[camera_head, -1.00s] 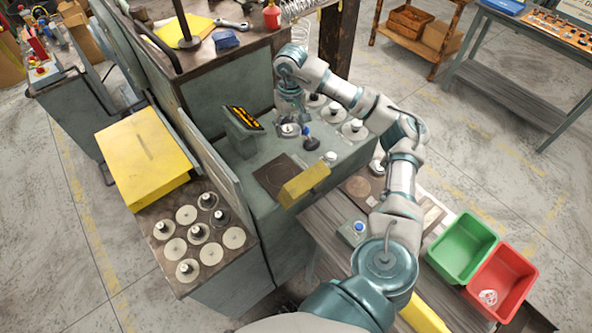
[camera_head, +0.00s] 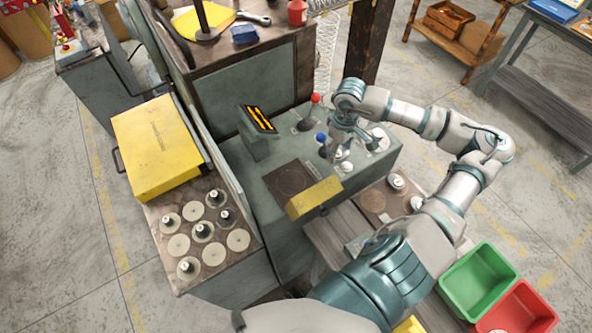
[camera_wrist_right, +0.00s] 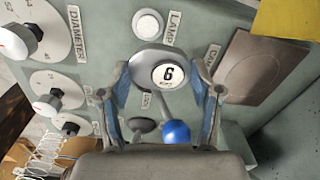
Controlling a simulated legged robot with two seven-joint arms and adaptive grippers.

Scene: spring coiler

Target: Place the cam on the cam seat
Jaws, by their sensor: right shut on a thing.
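My right gripper (camera_head: 343,142) hangs over the right part of the grey machine top. I cannot tell for sure which part is the cam seat. My left gripper is not in view.
A blue-knobbed lever (camera_wrist_right: 175,132) stands close to the fingers, and a red-knobbed lever (camera_head: 315,98) stands farther back. A white lamp button (camera_wrist_right: 148,24) and dials (camera_wrist_right: 58,90) are near. A yellow block (camera_head: 315,197) sits at the machine's front edge.

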